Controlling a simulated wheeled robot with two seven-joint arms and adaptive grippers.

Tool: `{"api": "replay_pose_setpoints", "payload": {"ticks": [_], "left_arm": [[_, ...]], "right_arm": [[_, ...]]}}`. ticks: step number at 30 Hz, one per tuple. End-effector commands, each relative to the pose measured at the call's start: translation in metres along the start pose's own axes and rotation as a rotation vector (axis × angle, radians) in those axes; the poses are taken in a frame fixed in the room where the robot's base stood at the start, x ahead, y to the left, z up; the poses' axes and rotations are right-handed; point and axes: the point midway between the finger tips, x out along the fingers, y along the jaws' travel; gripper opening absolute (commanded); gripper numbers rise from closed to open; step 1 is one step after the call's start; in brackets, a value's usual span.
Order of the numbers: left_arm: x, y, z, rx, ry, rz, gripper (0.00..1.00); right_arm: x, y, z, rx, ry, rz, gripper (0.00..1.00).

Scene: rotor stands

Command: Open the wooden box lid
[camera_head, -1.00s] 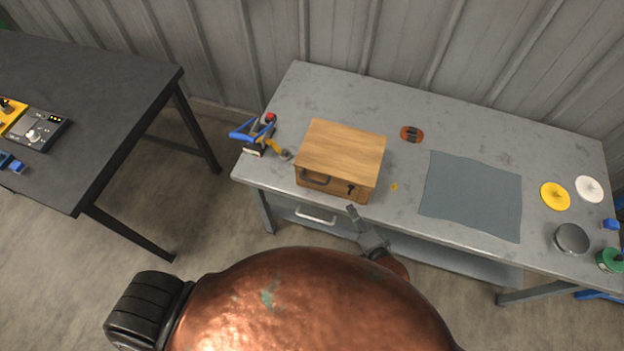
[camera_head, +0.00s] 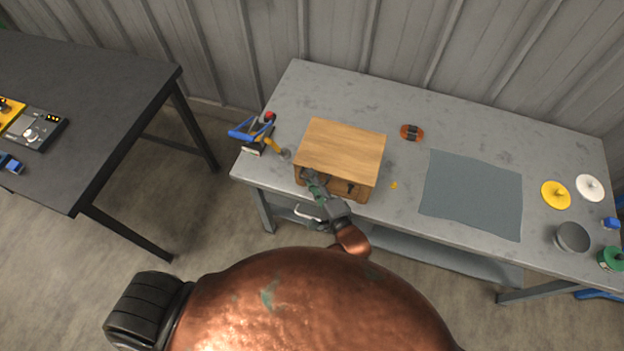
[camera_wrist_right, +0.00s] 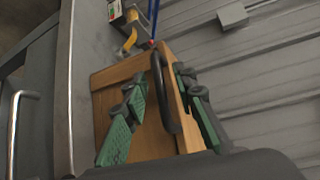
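The wooden box (camera_head: 342,148) stands on the grey workbench with its lid closed. Its front has a dark handle on the left and a dark latch (camera_head: 350,188) on the right. My right gripper (camera_head: 312,181) is at the left part of the box front and covers the handle in the head view. In the right wrist view the dark handle (camera_wrist_right: 161,92) stands between the two green-padded fingers of the right gripper (camera_wrist_right: 156,82). The fingers are spread, with a gap on each side of the handle. My left gripper is in neither view.
Blue-handled tools (camera_head: 252,132) stand left of the box. Right of it are a small orange-brown item (camera_head: 411,132), a grey mat (camera_head: 472,195), a yellow disc (camera_head: 555,195) and a white disc (camera_head: 590,187). A drawer handle (camera_head: 309,217) is under the bench edge.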

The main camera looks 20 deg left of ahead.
Motion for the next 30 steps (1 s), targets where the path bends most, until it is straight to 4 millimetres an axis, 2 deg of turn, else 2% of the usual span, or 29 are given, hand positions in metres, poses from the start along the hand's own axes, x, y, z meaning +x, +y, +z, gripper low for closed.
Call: {"api": "replay_pose_setpoints", "payload": {"ticks": [8, 20, 30], "left_arm": [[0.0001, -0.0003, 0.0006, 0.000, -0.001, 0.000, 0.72], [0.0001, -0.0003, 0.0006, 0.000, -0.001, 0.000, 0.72], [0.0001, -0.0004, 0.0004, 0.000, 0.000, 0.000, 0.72]], "right_arm": [[0.0023, 0.0002, -0.0001, 0.000, 0.000, 0.001, 0.26], [0.0019, 0.0004, -0.0003, 0.000, 0.001, 0.001, 0.00], [0.0019, 0.0007, -0.0004, 0.000, 0.001, 0.002, 0.00]]}}
